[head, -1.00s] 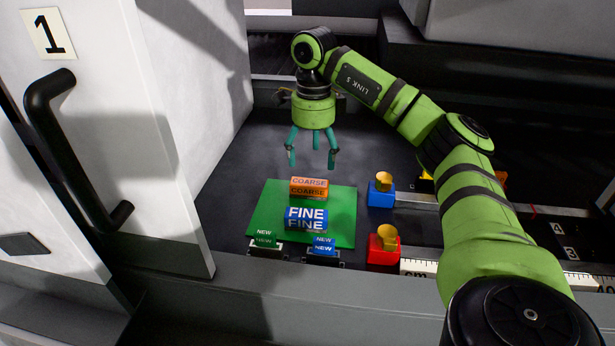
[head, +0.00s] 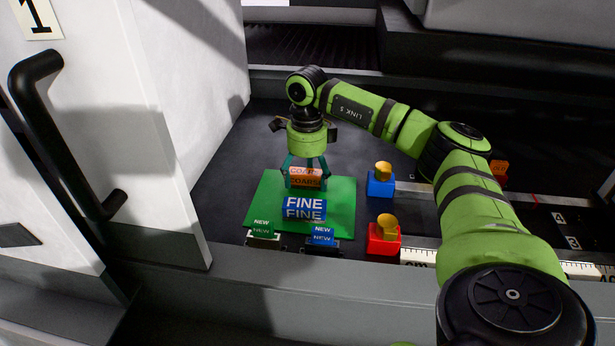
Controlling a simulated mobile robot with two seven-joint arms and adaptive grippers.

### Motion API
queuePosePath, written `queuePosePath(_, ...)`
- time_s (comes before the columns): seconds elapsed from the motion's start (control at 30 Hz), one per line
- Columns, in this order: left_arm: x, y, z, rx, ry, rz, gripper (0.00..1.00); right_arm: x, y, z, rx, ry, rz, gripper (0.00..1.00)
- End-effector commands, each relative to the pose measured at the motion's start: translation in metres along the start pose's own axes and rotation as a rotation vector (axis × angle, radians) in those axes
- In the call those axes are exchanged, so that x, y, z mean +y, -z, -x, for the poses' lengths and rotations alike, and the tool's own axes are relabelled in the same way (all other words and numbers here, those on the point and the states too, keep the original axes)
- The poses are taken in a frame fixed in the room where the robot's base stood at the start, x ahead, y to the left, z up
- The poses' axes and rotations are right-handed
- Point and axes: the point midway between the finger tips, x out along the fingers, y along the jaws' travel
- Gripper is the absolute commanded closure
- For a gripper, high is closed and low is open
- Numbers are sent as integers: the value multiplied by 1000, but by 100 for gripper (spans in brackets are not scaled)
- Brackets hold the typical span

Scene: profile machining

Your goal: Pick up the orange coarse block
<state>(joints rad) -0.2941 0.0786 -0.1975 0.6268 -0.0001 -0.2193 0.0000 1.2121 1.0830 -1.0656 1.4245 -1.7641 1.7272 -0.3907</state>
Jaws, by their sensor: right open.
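The orange block marked COARSE (head: 306,182) sits on the green mat (head: 340,215), behind the blue block marked FINE (head: 304,208). My right gripper (head: 305,180) points down over the orange block. Its teal fingers are open, one on each side of the block, with the tips low near the mat. I cannot tell whether the fingers touch the block. The gripper body hides part of the block's upper edge. My left gripper is not in view.
A green NEW block (head: 262,229) and a blue NEW block (head: 322,235) stand at the mat's front edge. A blue holder (head: 380,185) and a red holder (head: 383,240) stand to the right. A white door with a black handle (head: 60,135) is at left.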

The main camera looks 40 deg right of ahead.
Motion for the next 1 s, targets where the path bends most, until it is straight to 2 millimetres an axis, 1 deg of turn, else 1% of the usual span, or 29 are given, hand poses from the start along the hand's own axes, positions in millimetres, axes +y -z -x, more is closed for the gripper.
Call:
queuePosePath(0.03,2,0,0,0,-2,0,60,0,0,0,0,0,0,22)
queuePosePath(0.07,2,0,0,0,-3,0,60,0,0,0,0,0,0,26)
queuePosePath(0.1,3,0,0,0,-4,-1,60,0,0,0,0,0,0,42)
queuePosePath(0.17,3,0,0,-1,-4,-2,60,0,0,0,0,0,0,66)
queuePosePath(0.2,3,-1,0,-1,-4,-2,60,0,0,0,0,0,0,82)
queuePosePath(0.23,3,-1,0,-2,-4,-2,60,0,0,0,0,0,0,86)
queuePosePath(0.53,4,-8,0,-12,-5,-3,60,0,0,1,0,0,-1,87)
queuePosePath(0.63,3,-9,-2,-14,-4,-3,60,-1,-1,8,-2,2,-1,87)
queuePosePath(0.77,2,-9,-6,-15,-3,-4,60,-1,-1,29,-6,3,-1,87)
queuePosePath(0.9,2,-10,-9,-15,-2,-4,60,-1,-2,59,-7,3,0,87)
queuePosePath(1.0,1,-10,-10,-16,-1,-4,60,0,-1,77,-5,1,0,87)
